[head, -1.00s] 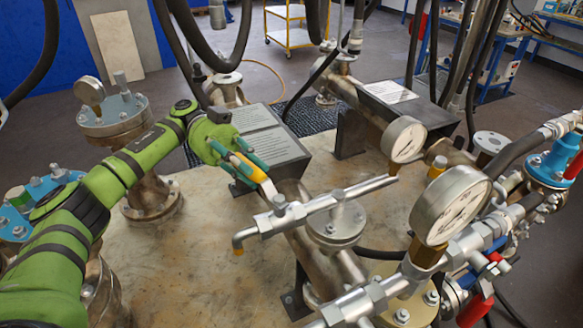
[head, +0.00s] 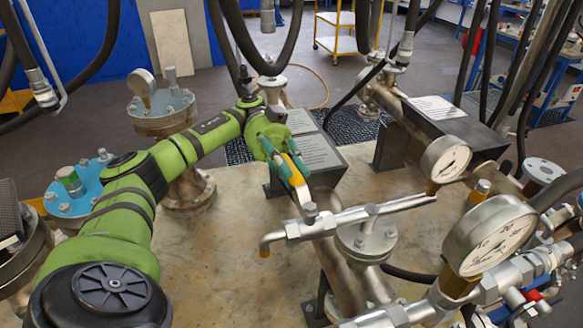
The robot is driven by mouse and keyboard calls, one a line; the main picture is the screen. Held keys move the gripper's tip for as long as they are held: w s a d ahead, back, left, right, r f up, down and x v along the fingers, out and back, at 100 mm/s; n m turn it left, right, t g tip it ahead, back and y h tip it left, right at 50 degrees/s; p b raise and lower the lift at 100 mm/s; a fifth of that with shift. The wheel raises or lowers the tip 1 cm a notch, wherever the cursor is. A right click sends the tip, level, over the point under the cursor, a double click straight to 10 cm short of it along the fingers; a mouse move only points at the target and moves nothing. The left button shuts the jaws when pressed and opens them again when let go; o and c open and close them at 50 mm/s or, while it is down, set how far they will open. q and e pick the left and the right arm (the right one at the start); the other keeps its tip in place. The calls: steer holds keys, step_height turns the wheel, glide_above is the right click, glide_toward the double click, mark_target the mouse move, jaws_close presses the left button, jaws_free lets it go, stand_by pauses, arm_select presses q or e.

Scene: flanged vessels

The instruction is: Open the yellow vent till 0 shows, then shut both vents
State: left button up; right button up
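The yellow vent handle (head: 296,172) sits on a silver valve body (head: 311,222) on a slim pipe with a bent outlet. My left gripper (head: 294,178) has teal fingers on both sides of this handle and appears closed on it. A large round gauge (head: 490,237) faces me at the right; numerals show, but its needle reading is too small to tell. A second gauge (head: 446,160) stands behind it, also unreadable. A red and blue handled valve (head: 530,296) is at the lower right; whether it is the other vent I cannot tell. My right gripper is not in view.
Flanged vessels with blue tops (head: 160,103) stand at the left, near my arm. A label stand (head: 322,185) is just behind the gripper. Dark hoses hang overhead. The tan bench top (head: 225,265) is bare at front centre.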

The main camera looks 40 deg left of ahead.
mark_target(289, 164)
arm_select(q)
steer(key=o, duration=0.3)
steer(key=shift+r, duration=0.1)
step_height(289, 164, up, 10)
steer(key=shift+r, duration=0.1)
stand_by(0.5)
